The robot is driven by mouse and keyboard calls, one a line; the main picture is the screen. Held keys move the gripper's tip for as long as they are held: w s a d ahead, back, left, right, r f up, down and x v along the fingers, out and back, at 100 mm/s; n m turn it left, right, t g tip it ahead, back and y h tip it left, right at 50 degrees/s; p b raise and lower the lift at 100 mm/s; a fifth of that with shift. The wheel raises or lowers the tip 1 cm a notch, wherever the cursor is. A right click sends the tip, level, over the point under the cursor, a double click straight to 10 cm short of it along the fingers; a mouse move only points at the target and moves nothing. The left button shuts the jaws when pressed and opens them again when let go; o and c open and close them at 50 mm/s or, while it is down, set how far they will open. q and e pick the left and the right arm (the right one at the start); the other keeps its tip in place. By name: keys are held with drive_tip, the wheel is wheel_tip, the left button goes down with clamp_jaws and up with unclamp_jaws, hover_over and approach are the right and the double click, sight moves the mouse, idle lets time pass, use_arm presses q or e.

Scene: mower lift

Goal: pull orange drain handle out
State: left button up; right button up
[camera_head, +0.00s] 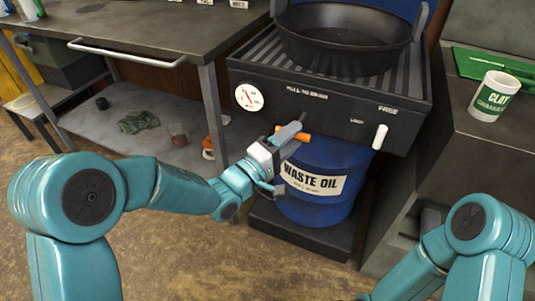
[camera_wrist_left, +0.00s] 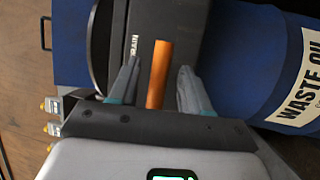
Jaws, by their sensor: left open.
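The orange drain handle (camera_head: 303,136) sticks out from the lower front of the dark drain unit (camera_head: 330,112), below its "pull to drain" lettering. My left gripper (camera_head: 289,134) is at the handle in the head view. In the left wrist view, the orange handle (camera_wrist_left: 159,75) stands between the two spread fingers of my left gripper (camera_wrist_left: 160,88), with a gap on each side. My right arm (camera_head: 470,245) shows at the lower right, but its gripper is not in view.
A blue "waste oil" drum (camera_head: 325,180) stands below the drain unit. A round black pan (camera_head: 342,40) sits on the ribbed top. A white lever (camera_head: 380,137) is at the right of the front panel. A workbench (camera_head: 150,28) stands at left.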

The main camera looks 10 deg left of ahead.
use_arm(q)
drive_tip(key=p+v, duration=0.1)
drive_tip(key=v, duration=1.4)
drive_tip(key=shift+d+f, duration=0.1)
wheel_tip(320, 180, down, 21)
drive_tip(key=s+n+g+y, duration=0.2)
drive_tip(key=g+y, duration=0.3)
drive_tip(key=y, duration=0.1)
drive_tip(key=s+a+f+m+g+y, duration=0.25)
drive_tip(key=s+f+m+g, duration=0.7)
drive_tip(key=s+f, duration=0.5)
wheel_tip(320, 180, up, 28)
drive_tip(key=s+p, duration=0.1)
drive_tip(key=p, duration=2.6)
drive_tip(key=shift+s+d+r+y, duration=0.2)
drive_tip(key=shift+s+y, duration=0.1)
drive_tip(key=shift+y, duration=0.05)
